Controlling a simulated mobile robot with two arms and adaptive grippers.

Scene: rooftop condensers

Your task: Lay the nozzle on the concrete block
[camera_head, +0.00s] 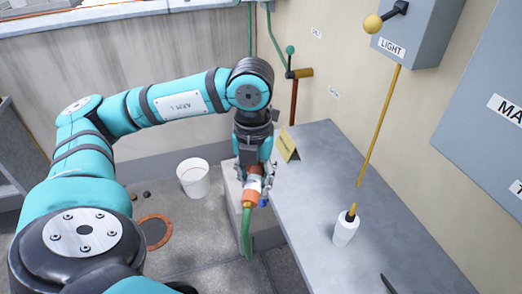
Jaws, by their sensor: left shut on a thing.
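My left gripper (254,173) points down and is shut on the nozzle (251,196), which has orange, white and blue parts. A green hose (246,236) hangs from the nozzle toward the floor. A pale block (229,180), seemingly the concrete block, stands behind and left of the nozzle, beside the grey bench. The gripper and nozzle cover part of it. I cannot tell whether the nozzle touches it. My right gripper is not in view.
The grey bench (315,195) holds a yellow folded sign (289,147) and a white bottle (345,230) below a long yellow rod (378,130). A white bucket (193,180) and a reddish ring (155,232) are on the floor. Grey wall boxes (425,35) are at right.

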